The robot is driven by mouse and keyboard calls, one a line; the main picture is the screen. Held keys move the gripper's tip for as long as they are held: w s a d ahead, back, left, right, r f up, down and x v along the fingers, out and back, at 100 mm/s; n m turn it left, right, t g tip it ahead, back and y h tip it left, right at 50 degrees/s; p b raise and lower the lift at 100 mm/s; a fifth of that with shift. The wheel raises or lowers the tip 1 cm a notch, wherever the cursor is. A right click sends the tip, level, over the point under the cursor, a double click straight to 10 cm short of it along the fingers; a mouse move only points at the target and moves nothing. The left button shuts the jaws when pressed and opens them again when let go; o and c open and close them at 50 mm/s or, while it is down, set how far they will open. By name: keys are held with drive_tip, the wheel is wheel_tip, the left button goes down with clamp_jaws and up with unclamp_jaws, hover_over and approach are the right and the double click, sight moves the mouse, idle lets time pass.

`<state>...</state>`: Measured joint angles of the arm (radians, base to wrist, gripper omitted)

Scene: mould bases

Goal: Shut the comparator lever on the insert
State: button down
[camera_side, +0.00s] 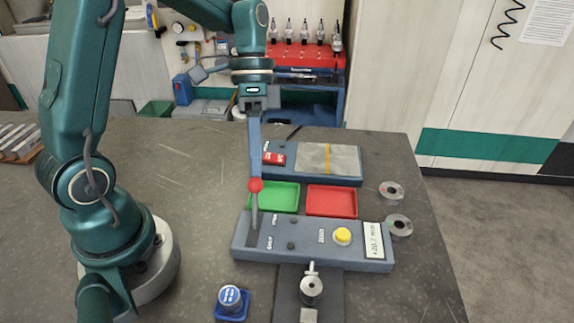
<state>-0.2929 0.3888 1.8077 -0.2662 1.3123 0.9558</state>
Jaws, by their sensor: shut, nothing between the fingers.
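The comparator (290,252) is a blue-grey box with a yellow button, a small display and printed labels. Its lever (254,212) stands about upright at the box's left end, topped by a red knob (255,185). My gripper (254,175) points down, its long blue fingers shut and empty. The fingertips are just above or against the knob; I cannot tell if they touch. A round metal insert (311,287) sits on the dark stand in front of the box, below the metal probe (312,268).
A green tray (273,209) and a red tray (331,214) lie behind the comparator, with another blue-grey device (345,180) beyond. Metal rings (398,225) lie at right. A blue holder with a metal cylinder (230,298) stands front left. The right front table is clear.

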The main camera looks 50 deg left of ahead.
drive_tip(key=shift+s+d+r+t+y, duration=0.8)
drive_tip(key=shift+s+d+t+y, duration=0.3)
drive_tip(key=s+d+t+y, duration=0.2)
drive_tip(key=s+d, duration=0.2)
drive_tip(key=shift+s+d, duration=0.15)
drive_tip(key=shift+s, duration=0.15)
drive_tip(key=shift+r, duration=0.1)
wheel_tip(320, 180, up, 12)
drive_tip(key=a, duration=0.1)
drive_tip(key=shift+s, duration=0.2)
idle(0.7)
